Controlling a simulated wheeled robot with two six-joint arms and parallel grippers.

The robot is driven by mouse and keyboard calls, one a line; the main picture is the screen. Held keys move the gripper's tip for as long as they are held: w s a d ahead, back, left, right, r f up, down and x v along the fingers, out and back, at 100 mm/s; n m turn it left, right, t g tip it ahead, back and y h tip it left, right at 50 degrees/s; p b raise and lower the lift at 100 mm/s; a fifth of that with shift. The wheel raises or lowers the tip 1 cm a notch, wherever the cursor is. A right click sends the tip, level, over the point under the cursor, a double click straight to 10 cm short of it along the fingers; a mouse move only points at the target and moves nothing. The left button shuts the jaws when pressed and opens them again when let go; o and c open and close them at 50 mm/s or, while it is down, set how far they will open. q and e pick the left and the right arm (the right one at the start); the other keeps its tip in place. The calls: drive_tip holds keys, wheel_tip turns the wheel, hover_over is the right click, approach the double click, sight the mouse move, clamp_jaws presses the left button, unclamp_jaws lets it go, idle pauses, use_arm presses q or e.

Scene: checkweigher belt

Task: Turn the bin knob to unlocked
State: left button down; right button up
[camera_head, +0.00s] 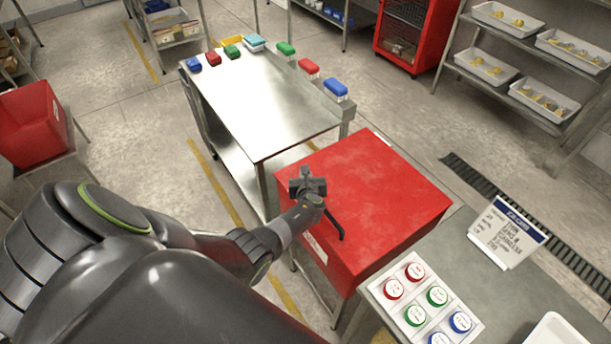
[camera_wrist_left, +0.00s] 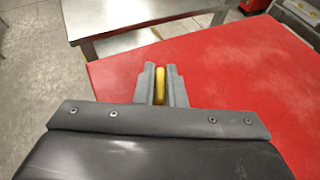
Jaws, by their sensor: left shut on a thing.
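The red bin (camera_head: 390,195) stands in the middle of the head view, and its red top fills much of the left wrist view (camera_wrist_left: 220,80). My left gripper (camera_head: 307,184) is at the bin's left edge. In the left wrist view my left gripper (camera_wrist_left: 160,72) is shut on a narrow yellow knob (camera_wrist_left: 160,88), which lies between its two fingers. The knob is hidden behind the gripper in the head view. I cannot read the knob's locked or unlocked mark. My right gripper is not in view.
A steel table (camera_head: 260,105) with several coloured blocks at its edges stands behind the bin. A panel of red, green and blue buttons (camera_head: 420,305) and a printed sign (camera_head: 508,232) sit on the grey surface at right. A red container (camera_head: 30,125) is at far left.

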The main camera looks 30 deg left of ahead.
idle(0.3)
use_arm(q)
drive_tip(key=c, duration=1.5)
unclamp_jaws()
drive_tip(key=shift+s+d+r, duration=0.1)
drive_tip(key=shift+s+d, duration=0.1)
drive_tip(key=p+v, duration=0.2)
drive_tip(key=v, duration=0.3)
drive_tip(key=shift+s+d+r, duration=0.1)
drive_tip(key=shift+s+r, duration=0.1)
drive_tip(key=v, duration=1.1)
drive_tip(key=shift+d, duration=0.1)
